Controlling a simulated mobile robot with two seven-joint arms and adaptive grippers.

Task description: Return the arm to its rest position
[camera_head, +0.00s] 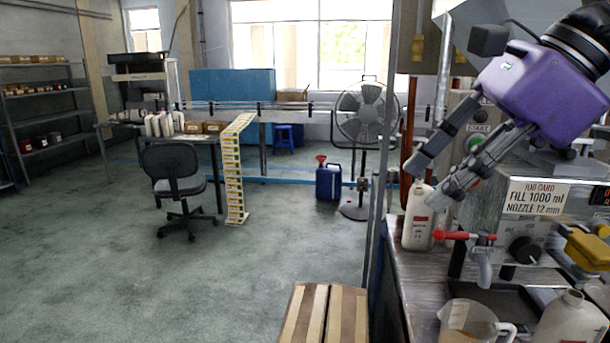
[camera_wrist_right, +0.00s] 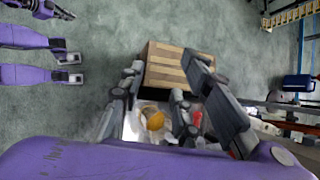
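My right gripper (camera_head: 436,182) is open, with its two grey fingers apart and nothing between them. It hangs in the air at the upper right of the head view, in front of the filling machine (camera_head: 482,212). Its fingertips overlap the top of a white labelled bottle (camera_head: 417,228) in the picture; I cannot tell any contact. The right wrist view also shows the spread fingers (camera_wrist_right: 180,85). My left gripper is not in the head view.
The bench (camera_head: 402,290) carries a jug (camera_head: 462,322) of amber liquid and a white bottle (camera_head: 572,322). A red-handled valve (camera_head: 452,235) and dial (camera_head: 526,250) stick out of the machine. A cardboard box (camera_head: 325,315) stands left of the bench.

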